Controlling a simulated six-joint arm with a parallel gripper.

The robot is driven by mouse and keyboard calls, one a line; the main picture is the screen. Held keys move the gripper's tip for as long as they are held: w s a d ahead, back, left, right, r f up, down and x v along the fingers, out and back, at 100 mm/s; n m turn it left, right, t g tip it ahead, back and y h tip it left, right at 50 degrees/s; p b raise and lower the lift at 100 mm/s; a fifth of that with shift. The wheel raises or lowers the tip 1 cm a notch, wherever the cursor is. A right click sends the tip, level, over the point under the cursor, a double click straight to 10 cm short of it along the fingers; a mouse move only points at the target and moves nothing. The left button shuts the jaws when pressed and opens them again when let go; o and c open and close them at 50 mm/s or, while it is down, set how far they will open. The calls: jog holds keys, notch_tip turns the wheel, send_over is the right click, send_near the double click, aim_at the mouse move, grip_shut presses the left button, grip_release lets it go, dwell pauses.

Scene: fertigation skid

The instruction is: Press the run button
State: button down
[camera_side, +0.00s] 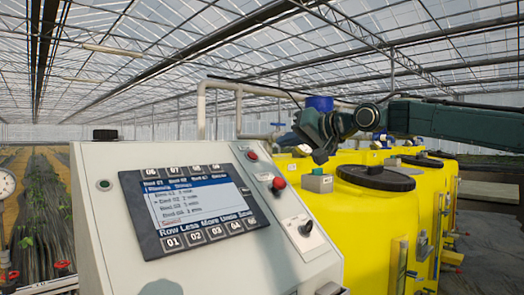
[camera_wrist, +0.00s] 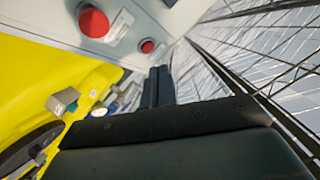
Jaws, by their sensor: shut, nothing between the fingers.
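The grey control console (camera_side: 130,225) has a lit screen (camera_side: 195,205) with numbered keys. A red mushroom button (camera_side: 279,183) and a smaller red button (camera_side: 252,155) sit on its right strip. The wrist view also shows the mushroom button (camera_wrist: 93,20) and the smaller red button (camera_wrist: 147,46). A small round dark-green button (camera_side: 105,185) is at the console's upper left. I cannot read which control is the run button. My gripper (camera_wrist: 160,70) is shut and empty, its fingertips pointing toward the console's upper edge, apart from the buttons as far as I can tell.
Yellow tanks (camera_side: 375,220) with black lids (camera_side: 375,178) stand right of the console. A grey box (camera_side: 319,183) with a green top sits on the near tank, also in the wrist view (camera_wrist: 62,101). A black knob (camera_side: 305,228) is low on the console.

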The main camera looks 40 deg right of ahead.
jog(key=w+d+r+m+t, duration=0.1)
jog(key=w+d+r+t, duration=0.1)
jog(key=w+r, duration=0.2)
jog(key=shift+w+r, duration=0.35)
jog(key=shift+w, duration=0.2)
jog(key=shift+w+f, duration=0.1)
jog(key=shift+f, duration=0.05)
jog(key=shift+w+f, duration=1.4)
jog(key=shift+f, duration=0.15)
jog(key=shift+w+f, duration=1.4)
jog(key=shift+f, duration=0.15)
jog(key=shift+w+f, duration=0.6)
jog(key=shift+f, duration=0.05)
dwell(1.3)
jog(key=shift+s, duration=0.1)
jog(key=shift+s+r, duration=0.5)
jog(key=shift+r, duration=0.1)
dwell(0.3)
jog(key=shift+s+r, duration=1.65)
jog(key=shift+r, duration=0.25)
